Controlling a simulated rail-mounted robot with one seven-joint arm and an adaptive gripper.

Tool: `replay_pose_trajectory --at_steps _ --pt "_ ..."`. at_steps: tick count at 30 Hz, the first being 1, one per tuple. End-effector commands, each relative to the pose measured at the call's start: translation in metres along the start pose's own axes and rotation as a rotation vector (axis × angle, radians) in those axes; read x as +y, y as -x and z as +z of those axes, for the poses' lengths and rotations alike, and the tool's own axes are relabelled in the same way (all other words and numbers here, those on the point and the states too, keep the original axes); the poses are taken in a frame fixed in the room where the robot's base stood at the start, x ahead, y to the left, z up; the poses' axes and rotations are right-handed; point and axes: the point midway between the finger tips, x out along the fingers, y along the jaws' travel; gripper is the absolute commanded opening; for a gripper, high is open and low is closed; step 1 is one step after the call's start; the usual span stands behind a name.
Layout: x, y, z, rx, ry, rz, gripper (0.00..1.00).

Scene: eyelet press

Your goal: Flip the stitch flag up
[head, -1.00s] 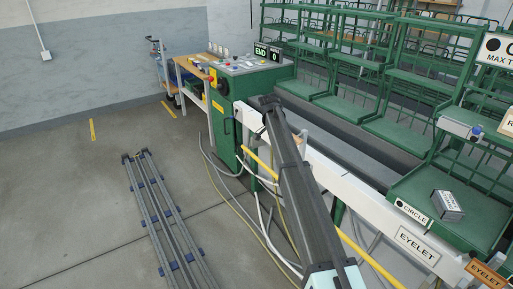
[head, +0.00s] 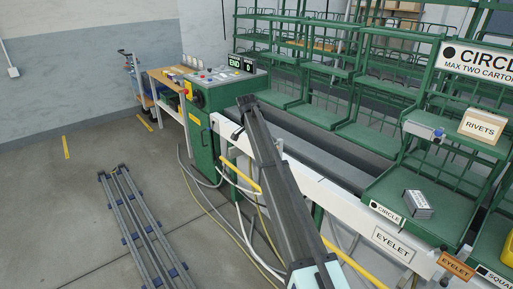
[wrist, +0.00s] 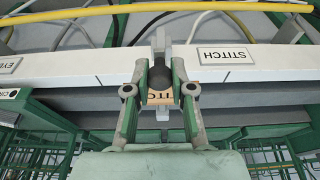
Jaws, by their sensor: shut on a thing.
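The stitch flag (wrist: 169,99) is a small tan plate with dark letters, partly hidden between my fingers in the wrist view. My gripper (wrist: 160,76) is shut on it, one finger on each side, with a dark round part between them. The flag is at the edge of the white beam (wrist: 100,63), close to the STITCH label (wrist: 225,55). In the head view I cannot make out the stitch flag or my fingers.
The white beam (head: 325,195) runs diagonally, with a yellow pipe (head: 345,262) and hoses beside it. The brown eyelet flag (head: 456,266) is at its near end. The green control cabinet (head: 203,150) stands at the far end. Open floor lies left.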

Motion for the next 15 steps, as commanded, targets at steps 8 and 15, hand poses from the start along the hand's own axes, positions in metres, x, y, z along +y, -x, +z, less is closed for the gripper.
replay_pose_trajectory --at_steps 8,15 --pt "-0.0013 0.0009 -0.0045 0.008 -0.003 -0.003 0.49" --pt "-0.0008 0.0012 -0.0026 0.005 -0.002 -0.002 0.49"
